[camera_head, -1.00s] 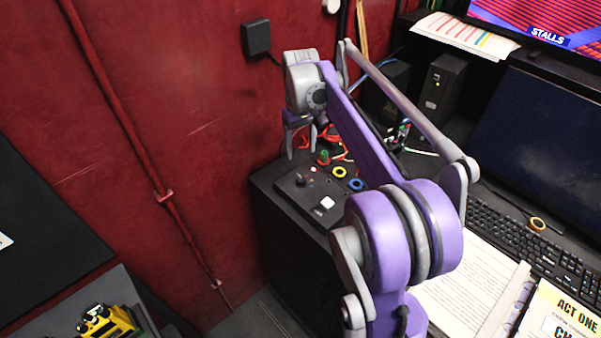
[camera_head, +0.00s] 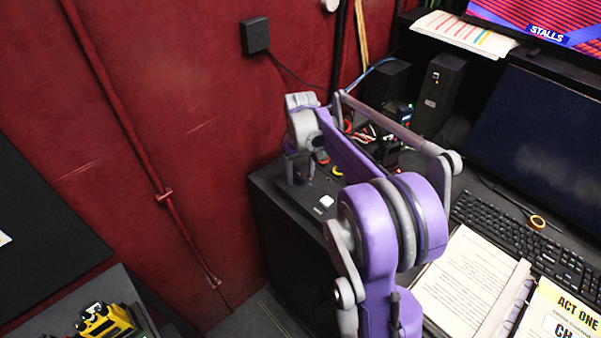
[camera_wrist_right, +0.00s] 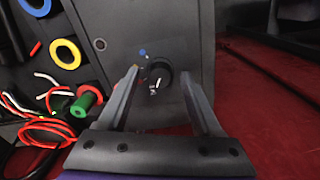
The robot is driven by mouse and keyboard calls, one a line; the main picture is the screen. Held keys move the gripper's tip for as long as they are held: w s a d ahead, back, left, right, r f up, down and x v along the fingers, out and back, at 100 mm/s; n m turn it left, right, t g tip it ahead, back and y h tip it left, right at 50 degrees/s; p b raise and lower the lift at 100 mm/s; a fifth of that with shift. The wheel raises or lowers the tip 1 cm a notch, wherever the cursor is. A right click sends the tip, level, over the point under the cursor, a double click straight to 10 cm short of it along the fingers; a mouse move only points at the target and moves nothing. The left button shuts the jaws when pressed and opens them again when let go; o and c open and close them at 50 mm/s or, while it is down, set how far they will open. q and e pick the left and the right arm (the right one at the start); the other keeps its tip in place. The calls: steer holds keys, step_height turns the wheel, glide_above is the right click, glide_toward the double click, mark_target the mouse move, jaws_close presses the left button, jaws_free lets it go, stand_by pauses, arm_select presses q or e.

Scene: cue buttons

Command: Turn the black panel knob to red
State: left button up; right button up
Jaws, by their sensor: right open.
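In the right wrist view the panel (camera_wrist_right: 180,30) carries the round black knob (camera_wrist_right: 158,82), which has a white pointer mark. My right gripper (camera_wrist_right: 159,74) is open, with one finger on each side of the knob; contact cannot be told. In the head view this gripper (camera_head: 299,172) points down over the panel and hides the knob. My left gripper is not in view.
Tape rolls, yellow (camera_wrist_right: 66,54) and blue, a green spool (camera_wrist_right: 86,101) and red cables (camera_wrist_right: 44,132) lie beside the panel. A keyboard (camera_head: 530,240) and an open binder (camera_head: 475,285) are at the right. The red wall (camera_head: 200,120) stands close on the left.

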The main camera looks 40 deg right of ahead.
jaws_close()
steer(key=shift+m, duration=0.3)
steer(key=m, duration=0.3)
steer(key=shift+m+b, duration=0.3)
steer(key=shift+m, duration=1.8)
jaws_free()
